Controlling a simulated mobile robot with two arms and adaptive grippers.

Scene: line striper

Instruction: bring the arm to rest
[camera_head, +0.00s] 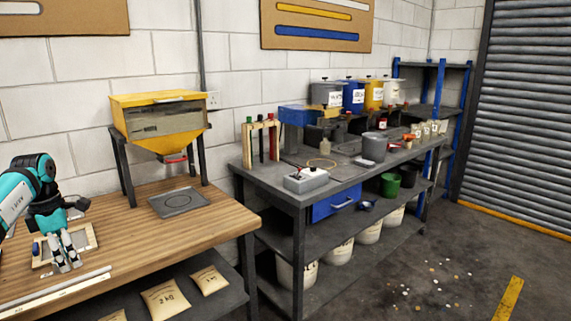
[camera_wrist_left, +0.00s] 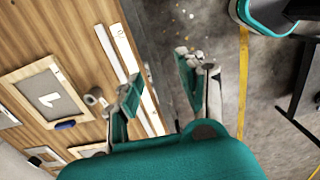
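My left arm (camera_head: 30,190) comes in from the left, teal and white. Its gripper (camera_head: 65,252) is over the near left part of the wooden bench (camera_head: 150,225), pointing down, by a wood-framed grey plate (camera_head: 90,238). In the left wrist view my left gripper (camera_wrist_left: 160,82) has its fingers apart with nothing between them. A framed stencil with a white digit (camera_wrist_left: 48,98) lies on the bench to the left of the fingers there. My right gripper is in neither view.
A yellow hopper (camera_head: 160,120) stands on legs behind a dark tray (camera_head: 178,202). Pale strips (camera_head: 60,292) lie along the bench's front edge. A grey workbench (camera_head: 300,188) with pots and tools is to the right. The floor (camera_head: 430,275) in front is mostly open.

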